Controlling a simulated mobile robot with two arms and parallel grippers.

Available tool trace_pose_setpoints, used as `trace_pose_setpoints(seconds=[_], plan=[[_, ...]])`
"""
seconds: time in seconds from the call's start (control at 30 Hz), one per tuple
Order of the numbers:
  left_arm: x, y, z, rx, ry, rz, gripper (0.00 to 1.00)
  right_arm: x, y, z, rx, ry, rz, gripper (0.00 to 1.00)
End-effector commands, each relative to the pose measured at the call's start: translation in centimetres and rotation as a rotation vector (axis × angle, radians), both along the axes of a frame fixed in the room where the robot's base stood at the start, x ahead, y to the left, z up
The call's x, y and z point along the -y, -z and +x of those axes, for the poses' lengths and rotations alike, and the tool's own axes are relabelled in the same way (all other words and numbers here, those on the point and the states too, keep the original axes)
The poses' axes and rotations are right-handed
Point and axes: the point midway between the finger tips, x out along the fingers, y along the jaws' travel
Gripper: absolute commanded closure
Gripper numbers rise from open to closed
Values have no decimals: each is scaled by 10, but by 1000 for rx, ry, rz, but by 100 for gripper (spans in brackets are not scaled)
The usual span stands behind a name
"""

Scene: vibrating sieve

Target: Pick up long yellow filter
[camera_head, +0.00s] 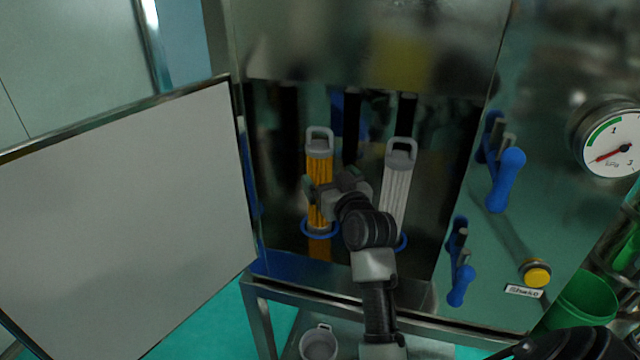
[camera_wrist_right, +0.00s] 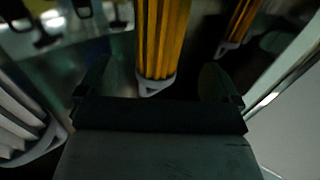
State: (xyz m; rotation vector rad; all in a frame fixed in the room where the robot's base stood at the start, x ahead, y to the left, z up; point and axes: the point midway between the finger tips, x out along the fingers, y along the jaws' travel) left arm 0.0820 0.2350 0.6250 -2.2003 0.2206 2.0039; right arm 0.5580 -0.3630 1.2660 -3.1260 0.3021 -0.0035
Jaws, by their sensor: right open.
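The long yellow filter (camera_head: 319,163) stands upright in the open cabinet in the head view. It has a grey handle on top and a blue ring at its base. My right gripper (camera_head: 322,187) is at the filter's middle, in front of it. In the right wrist view the yellow filter (camera_wrist_right: 162,40) lies between the two open fingers (camera_wrist_right: 165,85), with its grey end near the palm. I cannot tell whether the fingers touch it. My left gripper does not show clearly in either view.
A white filter (camera_head: 398,190) stands just right of the yellow one, partly behind my right arm. The cabinet door (camera_head: 125,215) is open at the left. Blue handles (camera_head: 506,180), a yellow button (camera_head: 536,273) and a gauge (camera_head: 610,142) are at the right. A grey pot (camera_head: 318,343) sits below.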

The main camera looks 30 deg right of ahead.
Motion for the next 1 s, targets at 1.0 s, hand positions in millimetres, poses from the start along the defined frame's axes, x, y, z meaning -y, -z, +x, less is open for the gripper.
trace_pose_setpoints(seconds=[1.0], plan=[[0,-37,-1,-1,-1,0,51,15,-4,62,-2,-2,-1,20]])
